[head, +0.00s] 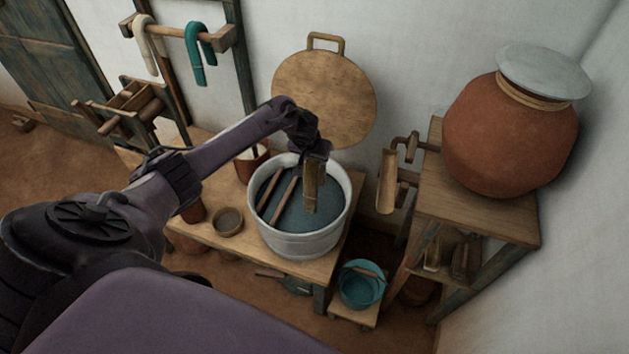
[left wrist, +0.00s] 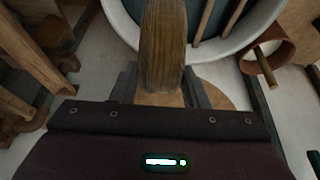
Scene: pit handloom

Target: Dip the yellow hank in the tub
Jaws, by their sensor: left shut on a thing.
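The yellow hank (head: 312,188), a dull olive-yellow loop, hangs from my left gripper (head: 317,154) over the right part of the tub. In the left wrist view the hank (left wrist: 163,45) sits between the two fingers of the left gripper (left wrist: 162,88), which is shut on it. The tub (head: 300,244) is a pale round vessel with dark blue-grey liquid (head: 290,215). The hank's lower end is inside the rim's outline; I cannot tell whether it touches the liquid. My right gripper is not in view.
Two wooden sticks (head: 284,200) lie across the tub. A small bowl (head: 228,221) and a reddish pot (head: 252,164) stand beside it on the wooden bench (head: 220,252). A round wooden lid (head: 325,95) leans behind. A teal bucket (head: 361,287) and a large clay pot (head: 510,140) stand right.

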